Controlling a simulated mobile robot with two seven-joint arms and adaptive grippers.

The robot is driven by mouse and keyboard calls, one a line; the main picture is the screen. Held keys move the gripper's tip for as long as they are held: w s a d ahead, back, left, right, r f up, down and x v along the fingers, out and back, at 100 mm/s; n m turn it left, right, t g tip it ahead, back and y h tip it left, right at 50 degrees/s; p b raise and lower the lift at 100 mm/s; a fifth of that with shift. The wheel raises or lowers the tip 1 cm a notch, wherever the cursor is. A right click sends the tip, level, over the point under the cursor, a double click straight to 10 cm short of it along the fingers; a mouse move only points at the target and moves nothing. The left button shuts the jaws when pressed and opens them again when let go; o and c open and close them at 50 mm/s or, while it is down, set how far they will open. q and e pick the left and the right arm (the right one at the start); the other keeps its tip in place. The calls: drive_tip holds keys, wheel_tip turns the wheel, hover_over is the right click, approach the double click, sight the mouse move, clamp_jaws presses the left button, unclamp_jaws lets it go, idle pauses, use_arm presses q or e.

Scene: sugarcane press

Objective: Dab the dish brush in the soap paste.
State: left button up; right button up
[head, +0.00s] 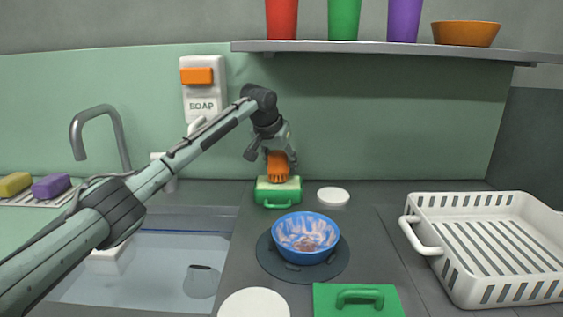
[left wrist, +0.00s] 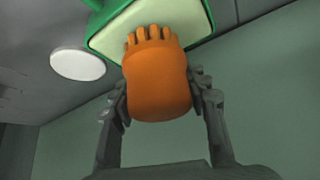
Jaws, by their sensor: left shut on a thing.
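My left gripper (head: 271,153) is shut on the orange dish brush (head: 278,166), with its bristles pointing down. The brush is at the green soap paste box (head: 278,201), which holds a pale paste surface (head: 291,183). In the left wrist view the brush body (left wrist: 158,88) sits between the two fingers (left wrist: 160,105). Its bristle tips overlap the pale paste (left wrist: 112,38) inside the green rim (left wrist: 112,12). They look to be at or just above the paste; I cannot tell if they touch. My right gripper is not in view.
A soiled blue bowl (head: 306,232) stands on a dark round mat (head: 338,262) in front of the box. A white disc (head: 333,196) lies right of the box, and a green lid (head: 385,297) lies in front. A white rack (head: 470,289) stands right; the sink (head: 150,270) is left.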

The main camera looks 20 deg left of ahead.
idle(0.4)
use_arm(q)
drive_tip(key=shift+f, duration=0.55)
idle(1.0)
drive_tip(key=shift+r, duration=0.1)
drive_tip(key=shift+r, duration=3.5)
